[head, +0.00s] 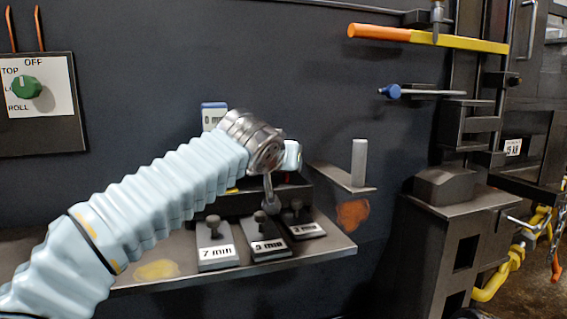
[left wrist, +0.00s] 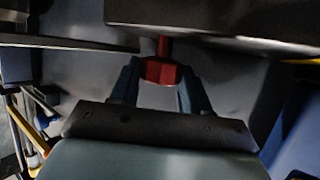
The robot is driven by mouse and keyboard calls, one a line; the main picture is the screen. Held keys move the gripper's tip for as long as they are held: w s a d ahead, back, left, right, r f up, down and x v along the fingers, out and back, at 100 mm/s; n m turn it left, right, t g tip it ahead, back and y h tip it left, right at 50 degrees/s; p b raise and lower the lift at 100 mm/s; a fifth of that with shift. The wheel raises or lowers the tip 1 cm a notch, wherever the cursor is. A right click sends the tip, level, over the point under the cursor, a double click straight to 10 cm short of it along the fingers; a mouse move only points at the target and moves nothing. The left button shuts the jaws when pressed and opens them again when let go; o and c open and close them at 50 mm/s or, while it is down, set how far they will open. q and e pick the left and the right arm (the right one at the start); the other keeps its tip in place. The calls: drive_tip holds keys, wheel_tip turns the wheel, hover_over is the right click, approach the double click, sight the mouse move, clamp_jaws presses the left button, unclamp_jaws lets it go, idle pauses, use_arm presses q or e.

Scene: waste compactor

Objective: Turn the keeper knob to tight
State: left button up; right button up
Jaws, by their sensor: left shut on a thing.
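In the left wrist view a red knob (left wrist: 160,70) on a short red stem sits below a dark block. My left gripper (left wrist: 157,84) is shut on this red knob, with one blue-grey finger on each side. I take it for the keeper knob; no tight marking is readable on it. In the head view my left arm comes in from the left and its metal wrist is over the shelf. The fingers and the red knob are hidden there behind the wrist. My right gripper is not in view.
A shelf (head: 322,252) holds several labelled blocks with small knobs, including a 7 mm block (head: 215,255). A green selector knob (head: 27,87) is on the panel at left. An orange-yellow bar (head: 430,38) and a blue-tipped rod (head: 390,91) stick out at upper right.

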use_arm(q)
drive_tip(key=shift+a+r+m+h+p, duration=0.2)
drive_tip(key=shift+m+h+p, duration=0.3)
drive_tip(key=shift+h+p, duration=0.15)
drive_tip(key=shift+c, duration=0.3)
drive_tip(key=shift+f+m+g+h+p, duration=0.15)
drive_tip(key=shift+m+g+h+p, duration=0.35)
drive_tip(key=shift+m+h+p, duration=0.2)
drive_tip(key=o, duration=1)
drive_tip(key=shift+o, duration=0.2)
drive_tip(key=b+v, duration=0.1)
drive_tip(key=v, duration=1.2)
drive_tip(key=shift+s+a+b, duration=0.2)
drive_tip(key=shift+s+b, duration=0.1)
